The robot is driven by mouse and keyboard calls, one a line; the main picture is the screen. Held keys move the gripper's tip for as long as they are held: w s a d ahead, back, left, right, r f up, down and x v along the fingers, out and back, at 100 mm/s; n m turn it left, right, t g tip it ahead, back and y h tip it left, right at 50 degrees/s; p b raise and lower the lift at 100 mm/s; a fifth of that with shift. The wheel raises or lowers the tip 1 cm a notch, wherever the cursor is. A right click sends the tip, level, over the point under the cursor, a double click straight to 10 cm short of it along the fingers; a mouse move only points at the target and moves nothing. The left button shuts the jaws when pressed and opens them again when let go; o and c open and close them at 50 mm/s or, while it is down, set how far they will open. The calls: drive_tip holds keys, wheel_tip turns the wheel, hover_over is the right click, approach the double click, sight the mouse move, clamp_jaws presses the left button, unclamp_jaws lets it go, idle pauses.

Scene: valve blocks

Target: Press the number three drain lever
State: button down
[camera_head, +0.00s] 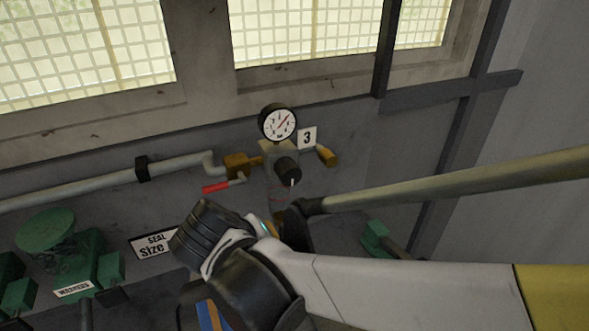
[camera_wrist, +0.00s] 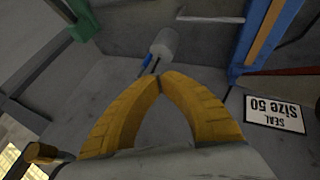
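The number 3 tag (camera_head: 307,138) is on the wall beside a round gauge (camera_head: 278,122) in the head view. Below the gauge is a valve block with a black knob (camera_head: 288,170), and a red-handled lever (camera_head: 216,187) sticks out to its left. Which part is the drain lever I cannot tell for certain. In the wrist view a grey cylinder (camera_wrist: 164,44) with a small blue tab (camera_wrist: 147,60) lies beyond my fingertips. My gripper (camera_wrist: 160,79) has its yellow fingertips together with nothing seen between them. In the head view my arm hides the gripper and the area below the block.
A grey pipe (camera_head: 100,186) runs along the wall from the left. Green fittings (camera_head: 70,262) stand at lower left, near a "SEAL Size 50" sign (camera_wrist: 275,113). A blue post (camera_wrist: 262,35) rises at the right in the wrist view. A brass fitting (camera_wrist: 44,152) is at lower left.

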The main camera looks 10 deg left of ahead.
drive_tip(key=b+x, duration=0.3)
drive_tip(key=x, duration=0.7)
drive_tip(key=shift+f+b, duration=0.2)
drive_tip(key=shift+b, duration=0.1)
idle(0.4)
drive_tip(key=shift+d, duration=0.1)
